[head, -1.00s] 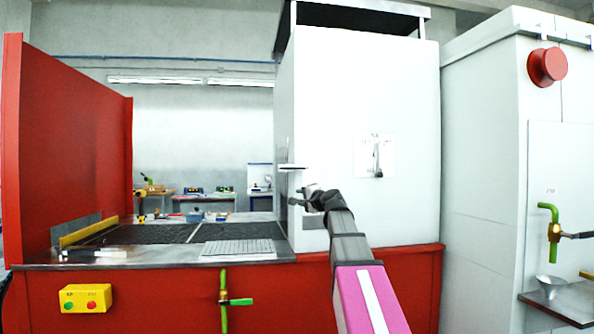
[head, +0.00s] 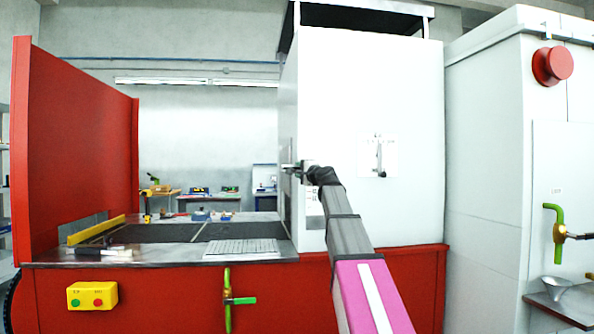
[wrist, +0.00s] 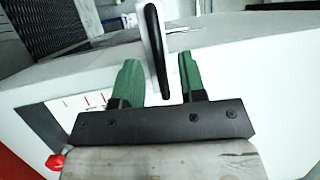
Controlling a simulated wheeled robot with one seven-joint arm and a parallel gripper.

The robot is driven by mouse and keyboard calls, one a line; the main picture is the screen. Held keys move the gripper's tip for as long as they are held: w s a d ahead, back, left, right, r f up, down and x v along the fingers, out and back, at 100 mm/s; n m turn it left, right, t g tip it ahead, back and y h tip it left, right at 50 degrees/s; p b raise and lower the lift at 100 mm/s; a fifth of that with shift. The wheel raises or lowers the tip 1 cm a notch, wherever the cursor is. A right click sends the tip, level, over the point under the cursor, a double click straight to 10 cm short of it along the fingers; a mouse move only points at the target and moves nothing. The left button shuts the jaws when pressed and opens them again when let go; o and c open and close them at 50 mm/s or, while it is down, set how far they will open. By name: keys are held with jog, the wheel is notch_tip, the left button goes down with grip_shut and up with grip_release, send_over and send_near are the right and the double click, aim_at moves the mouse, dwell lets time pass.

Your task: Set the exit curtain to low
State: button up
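A pale, black-edged handle or plate (wrist: 153,45) reaches down between the two green fingers of my gripper (wrist: 160,80) in the wrist view. The fingers are spread, with a visible gap on each side of it. I cannot tell whether it is the exit curtain's handle; no curtain is clearly visible. In the head view my gripper (head: 298,169) is at the left edge of the tall white housing (head: 345,80), at the height of that handle, and largely covers it. A label with red marks (wrist: 85,101) lies left of the fingers in the wrist view.
A vertical lever on a white plate (head: 379,157) is on the housing's front. The dark mesh belt (head: 165,232) runs left of it, beside a red side wall (head: 75,150). A yellow button box (head: 92,296) and a green handle (head: 228,299) are on the red base.

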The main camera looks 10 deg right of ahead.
jog(key=shift+x, duration=1.4)
jog(key=shift+c, duration=0.4)
grip_shut()
notch_tip(320, 180, down, 13)
jog(key=shift+f, duration=0.15)
jog(key=shift+o, duration=0.4)
grip_release()
jog(key=shift+s+d, duration=0.1)
jog(key=shift+s, duration=0.05)
